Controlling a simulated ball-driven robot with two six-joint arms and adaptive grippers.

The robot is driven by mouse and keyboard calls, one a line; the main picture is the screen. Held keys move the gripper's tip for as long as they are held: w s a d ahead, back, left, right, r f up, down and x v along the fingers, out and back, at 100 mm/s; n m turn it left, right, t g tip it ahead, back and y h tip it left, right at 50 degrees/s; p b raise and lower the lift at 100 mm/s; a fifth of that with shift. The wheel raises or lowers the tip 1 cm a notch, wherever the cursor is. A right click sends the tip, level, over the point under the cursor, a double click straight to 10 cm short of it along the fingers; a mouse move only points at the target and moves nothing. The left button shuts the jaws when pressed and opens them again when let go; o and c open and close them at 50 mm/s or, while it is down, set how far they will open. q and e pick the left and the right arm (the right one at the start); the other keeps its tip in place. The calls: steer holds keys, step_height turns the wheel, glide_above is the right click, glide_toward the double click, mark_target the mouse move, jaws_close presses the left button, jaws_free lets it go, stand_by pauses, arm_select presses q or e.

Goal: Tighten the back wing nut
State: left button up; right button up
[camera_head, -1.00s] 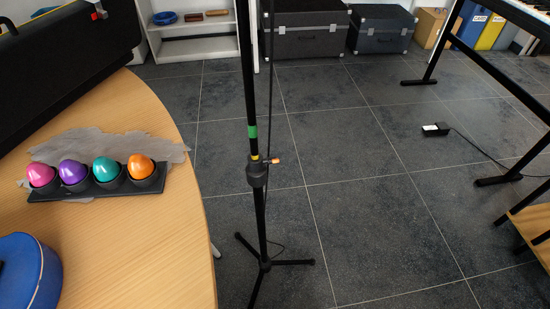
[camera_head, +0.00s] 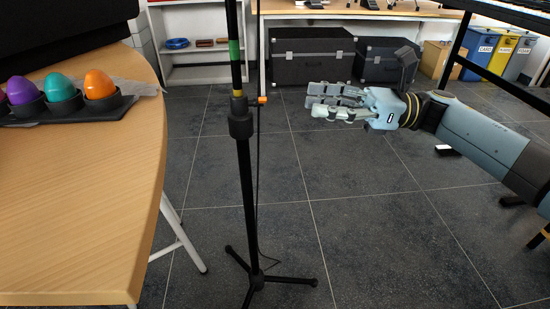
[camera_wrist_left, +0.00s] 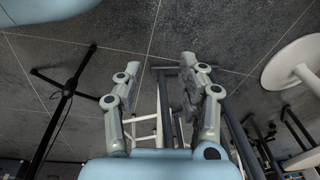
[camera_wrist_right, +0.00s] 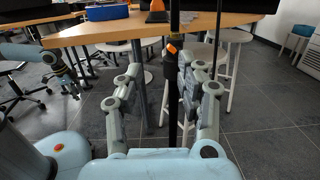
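A black upright stand (camera_head: 245,180) with green and yellow bands stands on the floor on a tripod base. An orange wing nut (camera_head: 262,100) sticks out at the right of its collar; it also shows in the right wrist view (camera_wrist_right: 171,48). I see only this one nut on the stand. My right gripper (camera_head: 318,102) is open and empty, to the right of the nut and apart from it. In the right wrist view the pole stands beyond and between its fingers. My left gripper (camera_wrist_left: 160,65) is open and empty; it is outside the head view.
A wooden table (camera_head: 90,200) with coloured egg shakers (camera_head: 62,88) is at the left. Dark cases (camera_head: 312,55) stand at the back, near coloured bins (camera_head: 480,50). A black keyboard stand (camera_head: 482,45) is at the right. The tiled floor around the stand is mostly clear.

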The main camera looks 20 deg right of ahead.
mark_target(261, 103)
arm_select(q)
steer(key=f+b, duration=0.1)
steer(key=b, duration=0.1)
steer(key=s+f+b, duration=0.1)
steer(key=b, duration=0.1)
steer(key=s+d+f+b, duration=0.1)
steer(key=f+b, duration=0.1)
steer(key=shift+f, duration=0.1)
arm_select(e)
steer(key=w+a+n, duration=0.1)
steer(key=w+a, duration=0.1)
steer(key=w+a+n+g, duration=0.1)
steer(key=w+a, duration=0.1)
steer(key=a, duration=0.1)
steer(key=w+a+f+n, duration=0.1)
steer(key=w+a, duration=0.1)
steer(key=a, duration=0.1)
steer(key=shift+a+g+h, duration=0.2)
steer(key=shift+g+h, duration=0.1)
steer(key=shift+h, duration=0.1)
steer(key=shift+c, duration=0.4)
